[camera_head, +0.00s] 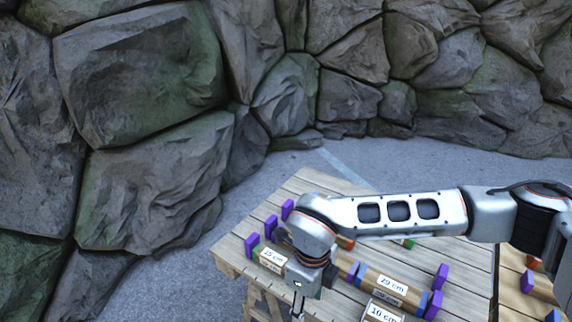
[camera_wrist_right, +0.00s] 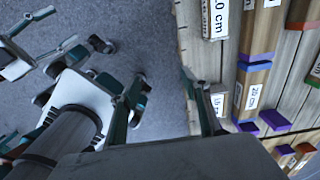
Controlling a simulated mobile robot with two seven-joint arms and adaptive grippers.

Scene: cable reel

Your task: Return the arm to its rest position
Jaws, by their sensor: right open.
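My right arm comes in from the right in the head view and reaches across the wooden table. Its gripper (camera_head: 299,304) hangs down at the table's near-left part and is cut off by the lower picture edge. In the right wrist view the gripper (camera_wrist_right: 164,80) has its two fingers apart, with nothing between them but grey floor beside the table edge. My left gripper does not show in the head view.
The plank table (camera_head: 312,184) holds several wooden pieces with purple, blue and green ends, including a 15 cm piece (camera_head: 271,259) and a 20 cm piece (camera_head: 390,287). My arm hides part of them. A rock wall (camera_head: 140,75) stands behind, across open floor.

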